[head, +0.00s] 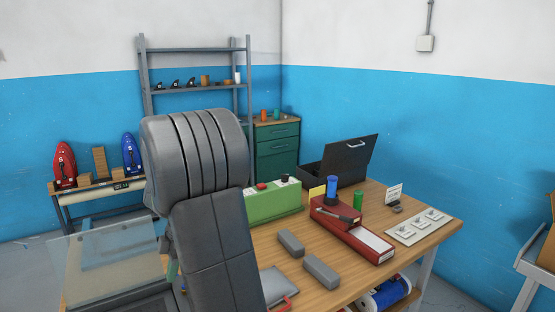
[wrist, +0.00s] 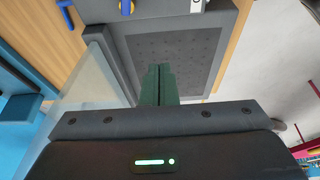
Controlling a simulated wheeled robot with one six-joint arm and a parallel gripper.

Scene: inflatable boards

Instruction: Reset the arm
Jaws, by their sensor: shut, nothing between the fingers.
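My arm (head: 210,190) stands large and grey in the middle of the head view, with a thick ribbed upper part. It hides part of the table and the shelf behind it. My gripper (wrist: 158,72) shows in the wrist view as two dark green fingers pressed together with no gap. Nothing is held between them. The fingers point toward a dark grey speckled panel (wrist: 205,55) in a grey frame. I cannot tell if they touch it.
A wooden table (head: 245,243) holds a green box (head: 272,205), a red box (head: 352,238), grey blocks (head: 321,271), an open black case (head: 340,165) and a white switch panel (head: 420,228). A clear sheet (head: 105,265) is at left.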

